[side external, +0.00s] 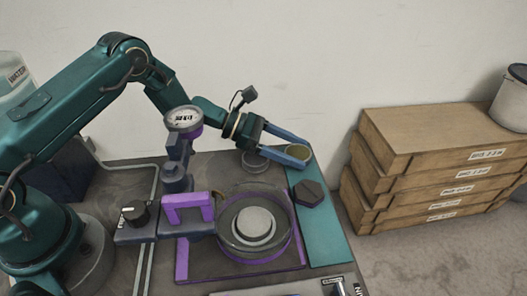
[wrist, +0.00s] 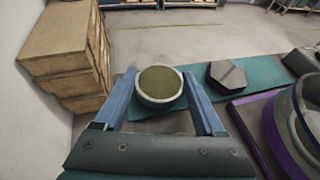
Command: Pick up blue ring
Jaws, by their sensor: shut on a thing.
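My gripper (side external: 293,152) reaches over the far end of the teal strip (side external: 327,240), its two blue fingers closed around a round piece (side external: 299,152). The piece has a pale rim and an olive-brown top face. In the wrist view the round piece (wrist: 160,84) sits between the fingertips of my gripper (wrist: 161,92), upright, with the teal strip (wrist: 245,74) beyond. No plainly blue ring shows; I cannot tell whether this piece is the one named. Its underside and any gap below it are hidden.
A dark hexagonal block (side external: 308,193) lies on the teal strip near my gripper. A purple-edged round fixture (side external: 255,230) stands in front. A grey disc (side external: 254,161) sits behind. A purple handle (side external: 188,208) and a gauge (side external: 184,119) stand left. Stacked wooden boxes (side external: 435,165) are at right.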

